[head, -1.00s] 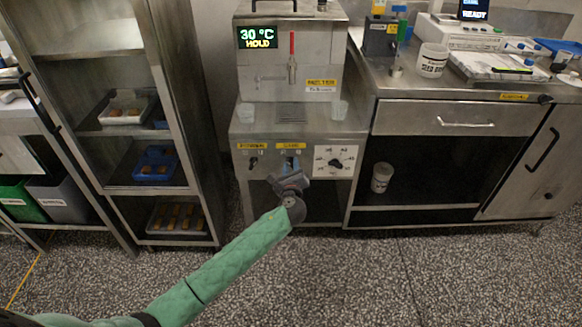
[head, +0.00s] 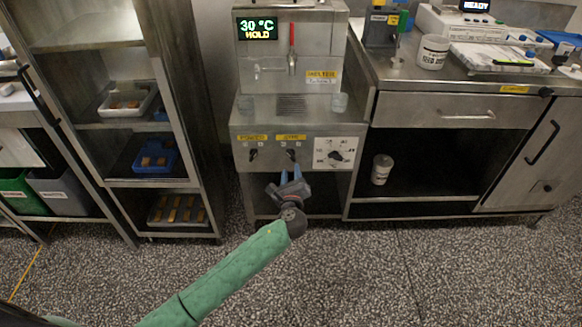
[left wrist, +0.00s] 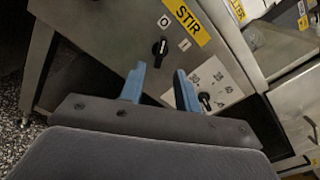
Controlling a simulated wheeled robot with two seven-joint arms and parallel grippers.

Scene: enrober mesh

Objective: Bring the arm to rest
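My left arm (head: 225,275) reaches from the lower left toward the steel melter (head: 290,60). My right gripper is not in view.
A dial (head: 336,153) sits at the panel's right. A steel rack (head: 110,190) with trays stands left. A steel counter (head: 400,85) stands right, with a white tub (head: 381,169) on the shelf below. The speckled floor (head: 400,270) in front is clear.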

